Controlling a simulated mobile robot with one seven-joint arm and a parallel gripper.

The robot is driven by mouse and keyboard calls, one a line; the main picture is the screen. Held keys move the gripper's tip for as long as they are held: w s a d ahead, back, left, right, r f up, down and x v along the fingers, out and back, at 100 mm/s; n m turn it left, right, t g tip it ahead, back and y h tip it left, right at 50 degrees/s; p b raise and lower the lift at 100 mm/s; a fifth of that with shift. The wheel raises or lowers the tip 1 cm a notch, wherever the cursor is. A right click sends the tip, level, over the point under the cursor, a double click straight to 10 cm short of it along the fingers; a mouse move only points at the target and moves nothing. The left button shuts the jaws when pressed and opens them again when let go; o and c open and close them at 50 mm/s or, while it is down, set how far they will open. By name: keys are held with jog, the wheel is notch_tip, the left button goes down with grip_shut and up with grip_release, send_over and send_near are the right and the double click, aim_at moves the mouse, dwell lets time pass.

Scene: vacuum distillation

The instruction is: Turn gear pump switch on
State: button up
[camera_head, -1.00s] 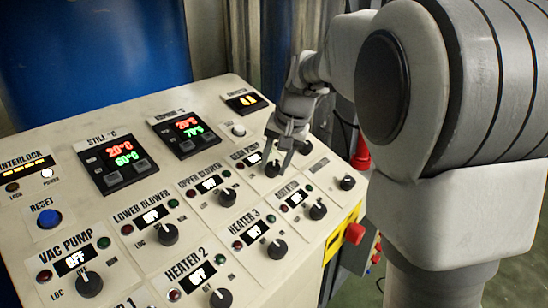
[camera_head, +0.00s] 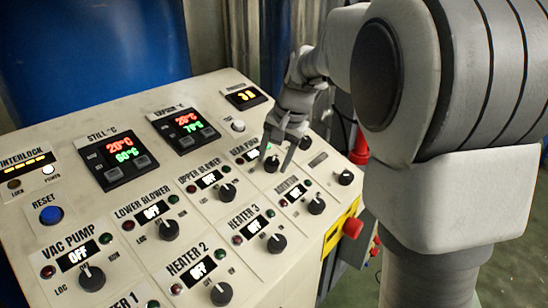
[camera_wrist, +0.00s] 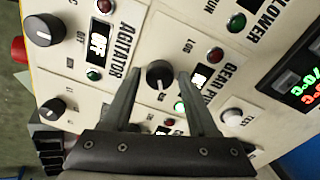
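The gear pump switch is a round black knob (camera_head: 271,165) at the upper right of the sloped panel (camera_head: 330,158). In the wrist view the knob (camera_wrist: 159,75) shows between my two fingers, with a gap on each side. My gripper (camera_head: 275,163) is open at the knob, and its fingers (camera_wrist: 159,73) straddle it in the wrist view. The green lamp (camera_wrist: 180,107) by the gear pump label looks bright. The gear pump display (camera_wrist: 200,77) is lit, but its text is partly covered by a finger. The knob's exact pointer direction is unclear.
The agitator knob (camera_head: 316,206) and an upper blower knob (camera_head: 228,192) are close by. A small knob (camera_head: 346,178) sits at the panel's right edge. A red button (camera_head: 352,228) is on the yellow side plate. Several displays read OFF.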

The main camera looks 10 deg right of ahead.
jog(key=shift+o, duration=0.6)
jog(key=v, duration=1.7)
jog(key=shift+r, duration=0.2)
jog(key=shift+s, duration=0.25)
jog(key=s+a+f+n+t+h, duration=0.1)
jog(key=s+f+n, duration=0.2)
jog(key=s+f, duration=0.4)
jog(key=s+a+f+n+t+h, duration=0.1)
jog(key=s+f+n, duration=0.3)
jog(key=s+f, duration=0.4)
jog(key=s+a, duration=0.1)
jog(key=s, duration=0.5)
jog(key=shift+s, duration=0.2)
jog(key=shift+r, duration=0.1)
